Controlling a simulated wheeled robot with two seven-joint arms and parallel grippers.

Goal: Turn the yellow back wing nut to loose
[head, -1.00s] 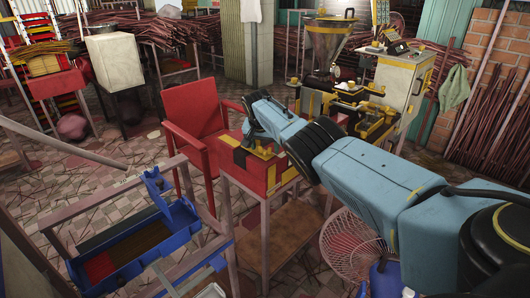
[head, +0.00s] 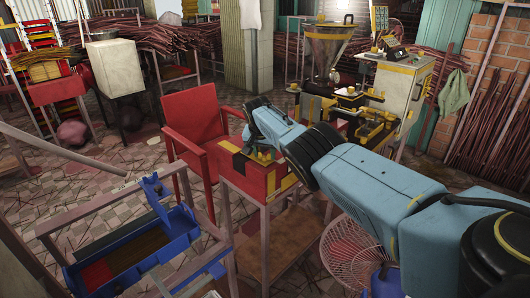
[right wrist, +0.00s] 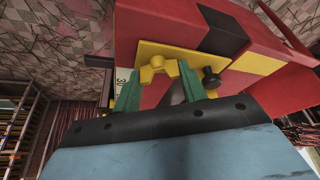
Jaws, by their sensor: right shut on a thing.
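The yellow wing nut (right wrist: 158,68) shows in the right wrist view, in front of a yellow plate (right wrist: 185,53) on a red box (right wrist: 150,22). My right gripper (right wrist: 158,84) has its green fingers on either side of the wing nut and is shut on it. In the head view my right gripper (head: 261,155) reaches in from the right to the top of the red box (head: 256,182). The wing nut is too small and covered to make out there. My left gripper is not in view.
A black knob (right wrist: 211,78) sits just right of the fingers. A red chair (head: 198,118) stands close behind the box. A blue tray (head: 180,244) stands on a frame at the left. A machine with a hopper (head: 329,48) stands behind the arm.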

